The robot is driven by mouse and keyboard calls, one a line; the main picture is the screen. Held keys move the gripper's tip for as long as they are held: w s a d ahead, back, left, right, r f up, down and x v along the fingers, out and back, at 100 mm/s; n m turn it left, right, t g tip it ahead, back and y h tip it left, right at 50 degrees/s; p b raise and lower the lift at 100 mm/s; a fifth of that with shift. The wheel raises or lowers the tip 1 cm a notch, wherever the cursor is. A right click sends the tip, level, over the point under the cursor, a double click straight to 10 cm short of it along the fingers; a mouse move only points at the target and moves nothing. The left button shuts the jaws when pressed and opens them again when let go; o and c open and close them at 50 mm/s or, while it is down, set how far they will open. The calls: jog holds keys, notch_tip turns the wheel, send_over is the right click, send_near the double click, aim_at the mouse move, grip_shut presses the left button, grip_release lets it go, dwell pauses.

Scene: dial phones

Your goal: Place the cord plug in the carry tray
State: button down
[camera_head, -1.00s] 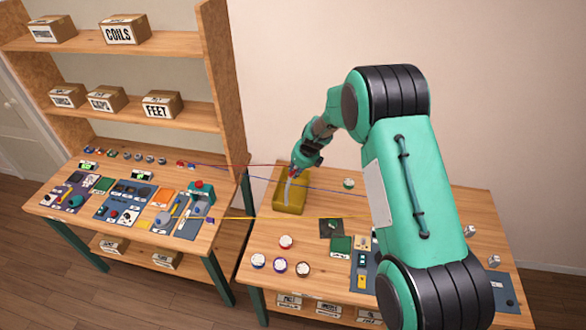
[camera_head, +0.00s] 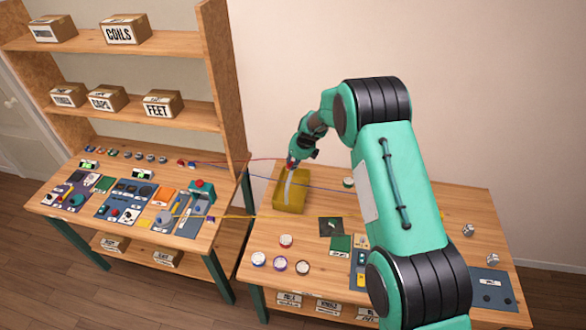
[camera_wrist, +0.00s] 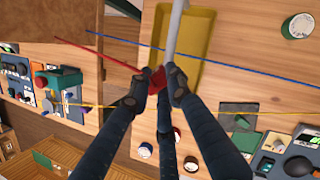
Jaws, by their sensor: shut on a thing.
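The yellow carry tray (camera_head: 291,200) with a pale handle stands at the back left of the right table; it also shows in the wrist view (camera_wrist: 204,55). My gripper (camera_head: 292,163) is at the tray's far end. In the wrist view, my gripper (camera_wrist: 158,82) is shut on the red cord plug (camera_wrist: 156,78). A red cord runs from the plug toward the upper left. In the head view my fingers mostly hide the plug.
Blue (camera_head: 265,177) and yellow (camera_head: 280,217) cords cross between the two tables near the tray. Several round dials, including a red-rimmed one (camera_head: 286,241), lie in front of it. A green-rimmed dial (camera_head: 348,182) is to its right. The left table (camera_head: 60,214) holds phone parts.

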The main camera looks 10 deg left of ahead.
jog(key=shift+f+p, duration=0.3)
jog(key=shift+f, duration=1.3)
jog(key=shift+f, duration=0.1)
jog(key=c, duration=1.6)
grip_release()
jog(key=shift+r, duration=0.25)
jog(key=shift+b+v, duration=0.8)
jog(key=shift+v, duration=5.1)
